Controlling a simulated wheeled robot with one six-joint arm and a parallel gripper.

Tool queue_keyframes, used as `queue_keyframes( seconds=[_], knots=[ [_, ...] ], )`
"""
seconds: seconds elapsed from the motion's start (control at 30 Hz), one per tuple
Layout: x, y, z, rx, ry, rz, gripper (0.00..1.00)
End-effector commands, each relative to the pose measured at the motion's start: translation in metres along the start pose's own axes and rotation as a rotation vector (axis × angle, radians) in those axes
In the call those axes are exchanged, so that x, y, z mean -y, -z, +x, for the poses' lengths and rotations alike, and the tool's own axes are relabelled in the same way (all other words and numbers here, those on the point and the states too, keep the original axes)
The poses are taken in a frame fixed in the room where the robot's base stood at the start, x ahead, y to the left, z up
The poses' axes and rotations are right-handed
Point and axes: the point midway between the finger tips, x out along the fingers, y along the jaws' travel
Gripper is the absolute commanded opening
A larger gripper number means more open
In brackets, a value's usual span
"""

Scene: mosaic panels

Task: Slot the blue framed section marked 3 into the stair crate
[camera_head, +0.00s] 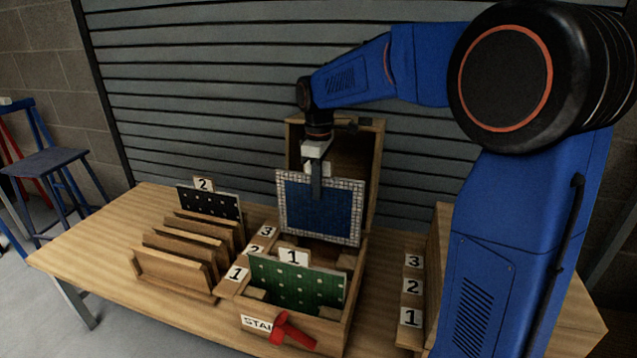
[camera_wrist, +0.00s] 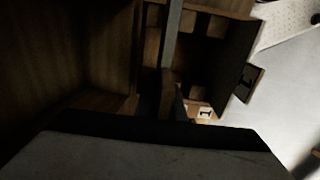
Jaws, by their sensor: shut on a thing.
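The blue panel (camera_head: 318,208) with a pale mosaic frame hangs upright, slightly tilted, in my gripper (camera_head: 317,188). My gripper is shut on it near its top edge. No number can be read on it. It is above the rear part of the stair crate (camera_head: 330,332), in front of the raised lid; its lower edge is near the crate's back, and I cannot tell whether it has entered a slot. A green panel marked 1 (camera_head: 300,283) stands in the crate's front. Slot labels 3, 2 and 1 run along the left rim. The wrist view is very dark.
A wooden rack (camera_head: 177,268) at the left holds a black dotted panel marked 2 (camera_head: 215,204). Another wooden crate labelled 3, 2, 1 (camera_head: 411,290) stands at the right, partly behind my arm. A red clamp-like piece (camera_head: 291,330) is at the stair crate's front.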

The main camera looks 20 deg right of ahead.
Motion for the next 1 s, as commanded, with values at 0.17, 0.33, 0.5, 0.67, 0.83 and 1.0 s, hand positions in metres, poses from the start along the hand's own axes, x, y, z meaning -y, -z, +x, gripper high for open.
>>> queue_keyframes(
  seconds=[0.17, 0.33, 0.5, 0.67, 0.83, 1.0],
  knots=[
    [0.0, 0.0, 0.008, -0.001, -0.002, 0.0, 0.0],
    [0.0, 0.0, 0.017, -0.001, -0.001, 0.0, 0.0],
    [0.0, 0.0, 0.025, -0.001, -0.002, 0.0, 0.0],
    [0.0, 0.0, 0.034, -0.001, -0.001, 0.0, 0.0],
    [0.0, 0.0, 0.042, -0.001, -0.001, 0.0, 0.0],
    [0.0, 0.0, 0.051, -0.001, -0.001, 0.0, 0.0]
  ],
)
